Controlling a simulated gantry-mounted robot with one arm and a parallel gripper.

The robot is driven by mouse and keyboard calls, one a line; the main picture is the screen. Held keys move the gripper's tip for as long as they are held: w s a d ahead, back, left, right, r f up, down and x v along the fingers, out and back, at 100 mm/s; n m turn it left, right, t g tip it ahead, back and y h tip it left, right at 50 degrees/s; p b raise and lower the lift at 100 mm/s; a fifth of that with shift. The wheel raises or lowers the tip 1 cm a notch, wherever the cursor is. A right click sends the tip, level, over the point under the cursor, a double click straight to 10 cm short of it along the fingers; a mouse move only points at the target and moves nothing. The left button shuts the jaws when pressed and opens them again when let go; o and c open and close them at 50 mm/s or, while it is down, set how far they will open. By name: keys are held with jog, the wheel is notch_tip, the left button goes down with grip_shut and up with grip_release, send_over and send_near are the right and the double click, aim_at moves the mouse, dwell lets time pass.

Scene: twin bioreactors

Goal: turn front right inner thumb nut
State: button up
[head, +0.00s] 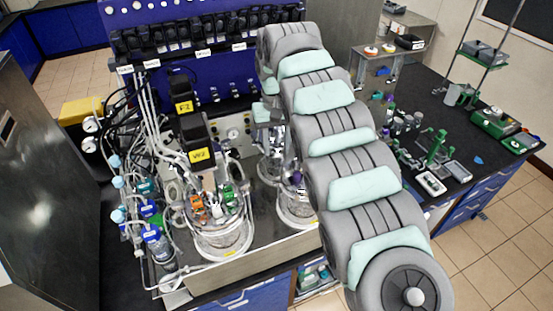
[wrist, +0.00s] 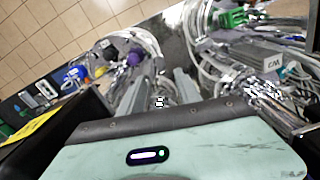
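The front right bioreactor vessel (head: 296,210) stands on the bench, its head plate mostly hidden behind my arm in the head view. In the wrist view a crowded head plate with a purple cap (wrist: 135,57) and metal fittings lies ahead. I cannot pick out the inner thumb nut among the fittings. My gripper (wrist: 160,85) shows two grey fingers standing apart among the fittings and tubes, with a gap between them. I see nothing clearly held. In the head view the fingers are hidden by my arm.
A black motor with a yellow label (wrist: 32,128) stands close at the left in the wrist view. The front left vessel (head: 222,238) has orange and green fittings and many hoses. Black motors (head: 198,138) rise above it. Tubing crowds the wrist view's right side (wrist: 260,60).

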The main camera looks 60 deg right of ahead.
aim_at(277, 174)
notch_tip(277, 174, down, 10)
jog(key=shift+a+p, duration=0.15)
jog(key=shift+p, duration=0.65)
grip_shut()
